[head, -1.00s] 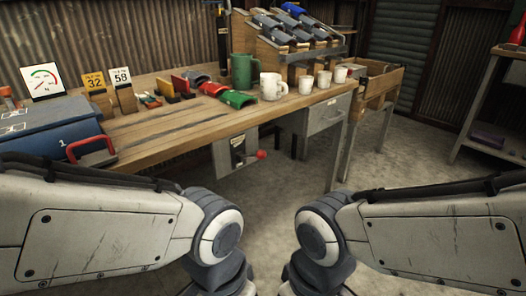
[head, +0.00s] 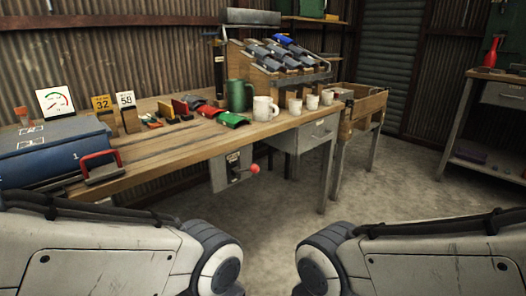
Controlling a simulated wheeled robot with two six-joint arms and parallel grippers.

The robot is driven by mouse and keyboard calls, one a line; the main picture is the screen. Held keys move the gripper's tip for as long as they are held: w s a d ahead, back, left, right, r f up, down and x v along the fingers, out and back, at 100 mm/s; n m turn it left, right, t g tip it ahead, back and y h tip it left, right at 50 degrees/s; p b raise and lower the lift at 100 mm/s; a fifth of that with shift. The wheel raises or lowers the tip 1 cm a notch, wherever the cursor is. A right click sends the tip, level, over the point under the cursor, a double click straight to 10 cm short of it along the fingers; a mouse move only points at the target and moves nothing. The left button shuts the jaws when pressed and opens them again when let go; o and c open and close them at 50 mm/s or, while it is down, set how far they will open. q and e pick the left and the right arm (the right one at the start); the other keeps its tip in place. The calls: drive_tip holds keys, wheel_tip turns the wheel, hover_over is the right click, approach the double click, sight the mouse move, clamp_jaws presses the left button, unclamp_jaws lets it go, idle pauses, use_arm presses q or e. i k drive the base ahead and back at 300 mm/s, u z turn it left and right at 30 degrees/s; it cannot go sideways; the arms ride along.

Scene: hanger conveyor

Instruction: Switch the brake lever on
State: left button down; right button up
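The brake lever shows as a short lever with a red ball knob (head: 254,168). It sticks out to the right from a grey metal box (head: 222,174) fixed under the front edge of the workbench. Which setting it is in cannot be read at this size. Both of my arms come in low, left and right, well short of the lever. Neither gripper is in the picture; both lie below its lower edge.
The wooden workbench (head: 165,160) carries a blue box (head: 45,150), a red-handled clamp-like piece (head: 100,158), number cards, a green mug (head: 240,94) and several white cups. A wooden crate (head: 362,104) stands beyond its right end. The concrete floor (head: 400,190) at right is clear.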

sight(254, 169)
drive_tip(key=z, duration=0.25)
drive_tip(key=i, duration=1.05)
